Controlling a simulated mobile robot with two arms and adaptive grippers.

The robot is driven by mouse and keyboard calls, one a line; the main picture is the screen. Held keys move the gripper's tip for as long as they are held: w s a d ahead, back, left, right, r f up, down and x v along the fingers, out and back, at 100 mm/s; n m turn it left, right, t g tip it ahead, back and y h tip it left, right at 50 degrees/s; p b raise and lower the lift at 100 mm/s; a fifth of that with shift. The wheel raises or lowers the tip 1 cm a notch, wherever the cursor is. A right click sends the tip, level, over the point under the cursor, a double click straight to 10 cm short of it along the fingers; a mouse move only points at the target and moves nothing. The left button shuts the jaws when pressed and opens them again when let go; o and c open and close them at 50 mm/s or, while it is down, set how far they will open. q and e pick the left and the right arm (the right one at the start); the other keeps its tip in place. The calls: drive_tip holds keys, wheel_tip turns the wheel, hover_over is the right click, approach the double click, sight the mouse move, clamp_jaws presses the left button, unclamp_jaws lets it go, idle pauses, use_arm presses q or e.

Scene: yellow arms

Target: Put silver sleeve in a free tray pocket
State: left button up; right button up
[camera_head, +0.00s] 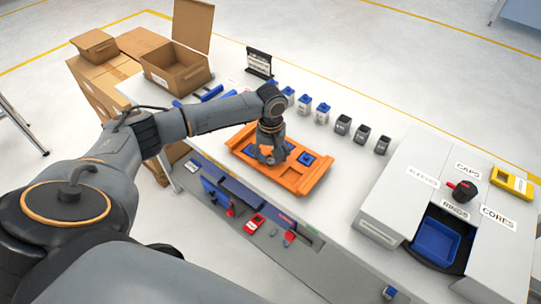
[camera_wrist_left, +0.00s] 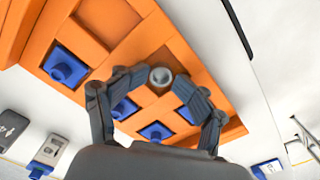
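The silver sleeve (camera_wrist_left: 161,77) is a small grey ring-like piece seen end-on in the left wrist view. It sits between the fingertips of my left gripper (camera_wrist_left: 161,80), which look closed on it. The orange tray (camera_wrist_left: 200,58) lies behind it with square pockets; several hold blue pieces (camera_wrist_left: 66,66), and some pockets near the sleeve look empty. In the head view my left gripper (camera_head: 268,157) is over the middle of the orange tray (camera_head: 308,180) and hides the sleeve. Whether the sleeve touches the tray is unclear. My right gripper is not in view.
A row of small blue-and-white containers (camera_head: 322,113) and dark grey containers (camera_head: 362,135) stands behind the tray. A grey labelled station with a blue bin (camera_head: 436,241) is at the right. An open cardboard box (camera_head: 176,70) stands at the far left.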

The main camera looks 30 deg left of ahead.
sight(271, 161)
use_arm(q)
drive_tip(key=shift+s+f, duration=0.2)
drive_tip(key=shift+f, duration=0.05)
drive_tip(key=shift+r, duration=0.1)
drive_tip(key=shift+w+r, duration=0.1)
drive_tip(key=shift+r, duration=0.2)
wheel_tip(271, 161, up, 13)
drive_tip(key=b, duration=0.2)
drive_tip(key=shift+f, duration=0.15)
idle(0.6)
